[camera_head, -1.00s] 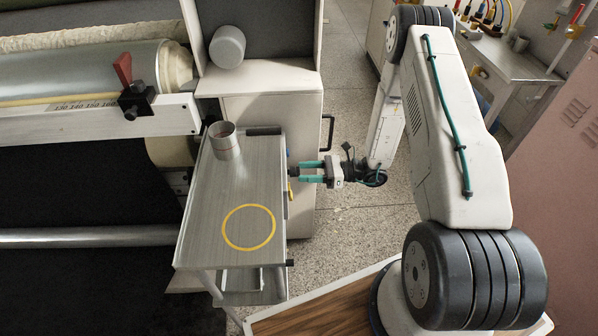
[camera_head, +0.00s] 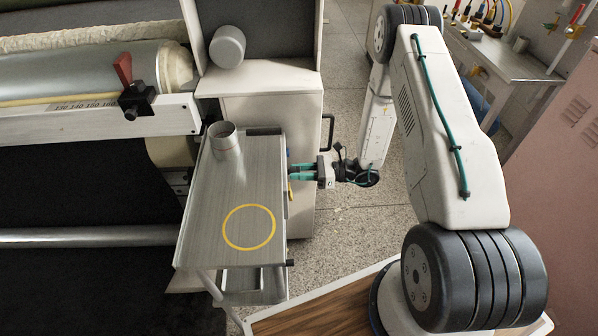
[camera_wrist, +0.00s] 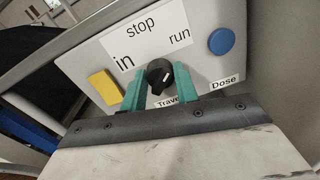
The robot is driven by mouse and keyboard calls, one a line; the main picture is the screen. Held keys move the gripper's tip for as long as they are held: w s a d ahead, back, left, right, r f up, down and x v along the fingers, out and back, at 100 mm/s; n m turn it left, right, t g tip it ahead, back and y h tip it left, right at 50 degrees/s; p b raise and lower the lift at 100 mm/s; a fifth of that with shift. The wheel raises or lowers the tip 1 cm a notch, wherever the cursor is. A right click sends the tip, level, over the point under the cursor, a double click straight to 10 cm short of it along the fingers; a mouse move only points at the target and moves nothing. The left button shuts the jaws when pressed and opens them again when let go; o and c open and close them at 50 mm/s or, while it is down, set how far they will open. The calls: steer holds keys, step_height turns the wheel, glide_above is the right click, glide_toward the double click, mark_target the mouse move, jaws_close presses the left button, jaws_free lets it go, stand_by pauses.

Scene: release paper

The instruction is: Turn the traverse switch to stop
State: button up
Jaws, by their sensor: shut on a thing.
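The traverse switch (camera_wrist: 160,76) is a black round knob on a light grey panel in the wrist view. The words "in", "stop" and "run" are printed above it, and a partly hidden label starting "Trave" is below it. My gripper (camera_wrist: 160,84) has its teal fingers on either side of the knob and is shut on it. I cannot tell clearly which word the knob's small white mark points to. In the head view my gripper (camera_head: 290,172) reaches left to the cabinet side, and the knob is hidden there.
A yellow button (camera_wrist: 104,87) and a blue button (camera_wrist: 221,41) labelled "Dose" flank the knob on the panel. In the head view, a metal trolley (camera_head: 200,232) with a metal cup (camera_head: 225,143) stands left of my gripper. Open floor lies to its right.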

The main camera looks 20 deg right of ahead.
steer(key=n, duration=0.5)
steer(key=shift+d+n, duration=0.1)
steer(key=shift+n, duration=2.2)
steer(key=o, duration=1)
steer(key=v, duration=0.7)
steer(key=shift+d+f, duration=0.2)
steer(key=shift+d, duration=0.2)
